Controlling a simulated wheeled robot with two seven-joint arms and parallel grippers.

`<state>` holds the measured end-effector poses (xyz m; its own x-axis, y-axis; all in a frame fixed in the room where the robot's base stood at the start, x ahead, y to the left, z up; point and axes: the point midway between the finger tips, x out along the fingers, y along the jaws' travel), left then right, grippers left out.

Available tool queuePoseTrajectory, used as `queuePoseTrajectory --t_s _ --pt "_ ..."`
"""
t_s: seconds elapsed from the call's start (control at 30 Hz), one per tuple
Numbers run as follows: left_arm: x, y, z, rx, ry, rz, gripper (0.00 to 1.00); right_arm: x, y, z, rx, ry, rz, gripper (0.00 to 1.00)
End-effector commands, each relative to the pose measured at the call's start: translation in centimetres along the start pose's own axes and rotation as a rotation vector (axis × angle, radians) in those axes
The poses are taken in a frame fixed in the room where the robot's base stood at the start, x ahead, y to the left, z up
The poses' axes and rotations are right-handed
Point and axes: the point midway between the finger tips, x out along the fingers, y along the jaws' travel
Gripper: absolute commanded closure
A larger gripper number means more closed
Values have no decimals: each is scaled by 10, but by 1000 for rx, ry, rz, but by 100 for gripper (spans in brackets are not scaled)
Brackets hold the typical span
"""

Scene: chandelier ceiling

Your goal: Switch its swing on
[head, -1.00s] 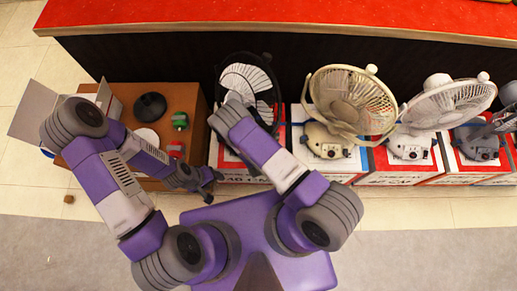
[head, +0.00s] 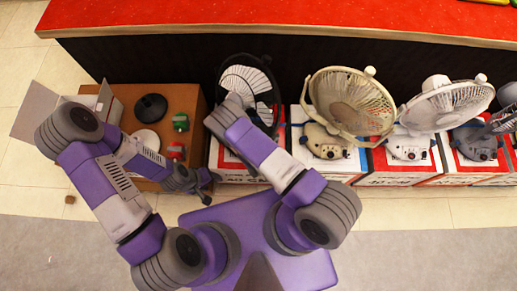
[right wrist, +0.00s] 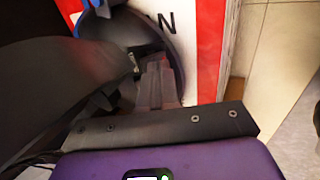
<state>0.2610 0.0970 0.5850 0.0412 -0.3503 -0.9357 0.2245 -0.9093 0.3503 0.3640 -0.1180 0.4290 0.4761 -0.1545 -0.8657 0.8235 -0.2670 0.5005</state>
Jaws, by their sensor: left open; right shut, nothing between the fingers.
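Several fans stand in a row on printed boxes in the head view: a dark fan (head: 259,80), a beige fan (head: 350,105), a white fan (head: 445,103) and a grey fan (head: 492,132). The task does not name which fan is meant. My right arm reaches over the dark fan and hides its base; the gripper there is hidden. In the right wrist view my right gripper (right wrist: 160,88) is shut and empty, close to a dark rounded part (right wrist: 150,30); contact cannot be told. My left gripper (head: 197,187) is open and empty, before the brown box.
The brown box (head: 184,97) at left carries a black round object (head: 150,106), a white disc (head: 146,138), and green (head: 181,122) and red (head: 176,151) items. A red-topped counter (head: 300,18) runs behind.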

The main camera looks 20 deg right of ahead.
Motion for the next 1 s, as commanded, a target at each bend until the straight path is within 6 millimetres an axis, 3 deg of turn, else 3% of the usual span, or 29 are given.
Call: queuePoseTrajectory --t_s 0.27,0.43,0.7,1.0 --pt "-8 3 0 0 0 0 40 -11 -2 -1 -2 -1 -2 100" --pt "-27 10 1 0 0 0 40 -40 -7 -3 -5 0 -2 100" --pt "-58 22 2 0 0 0 40 -92 -32 -3 -4 0 -2 100" --pt "-72 27 3 0 0 0 40 -122 -48 -2 -1 -1 0 100"
